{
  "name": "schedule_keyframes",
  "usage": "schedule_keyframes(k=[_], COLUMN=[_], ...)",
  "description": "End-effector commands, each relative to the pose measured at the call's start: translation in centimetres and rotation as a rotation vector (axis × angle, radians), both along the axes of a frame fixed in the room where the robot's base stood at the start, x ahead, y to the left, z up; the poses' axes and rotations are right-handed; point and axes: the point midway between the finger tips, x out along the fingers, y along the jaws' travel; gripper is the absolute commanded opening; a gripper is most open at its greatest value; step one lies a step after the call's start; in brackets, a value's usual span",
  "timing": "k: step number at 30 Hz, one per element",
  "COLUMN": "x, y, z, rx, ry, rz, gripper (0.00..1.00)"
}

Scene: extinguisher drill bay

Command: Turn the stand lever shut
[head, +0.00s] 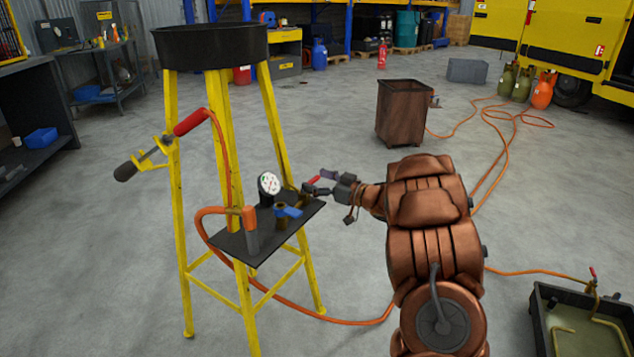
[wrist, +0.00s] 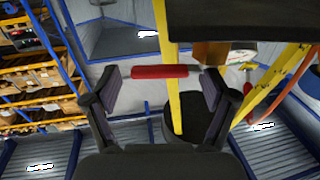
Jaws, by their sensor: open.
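A lever with a red handle (head: 314,179) stands at the right end of the stand's black shelf (head: 232,243). In the wrist view the red handle (wrist: 160,71) lies crosswise between my fingers, with its grey shank running right toward a brass-coloured body (wrist: 212,52). My gripper (head: 321,182) is open around or just behind the handle; it also shows open in the wrist view (wrist: 161,82). I cannot tell whether a finger touches it. A blue-handled lever (head: 289,211) on a brass fitting and a round white gauge (head: 269,184) sit beside it on the shelf.
The yellow stand (head: 183,250) carries a black basin (head: 212,45) on top. A red-and-black nozzle (head: 160,152) hangs at its left, with an orange hose (head: 345,322) looping on the floor. A rusty bin (head: 405,112) stands behind my arm. A tray (head: 556,300) is at lower right.

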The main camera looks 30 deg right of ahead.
Motion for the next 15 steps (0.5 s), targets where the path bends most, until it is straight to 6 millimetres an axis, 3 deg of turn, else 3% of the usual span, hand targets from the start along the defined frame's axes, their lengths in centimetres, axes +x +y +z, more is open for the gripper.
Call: schedule_keyframes(k=[4,15], x=[-0.01,-0.02], y=[-0.01,-0.04], z=[0.02,0.03], rx=[0.0,-0.001], ry=[0.0,0.0], rz=[0.0,-0.001], gripper=[0.84,0.46])
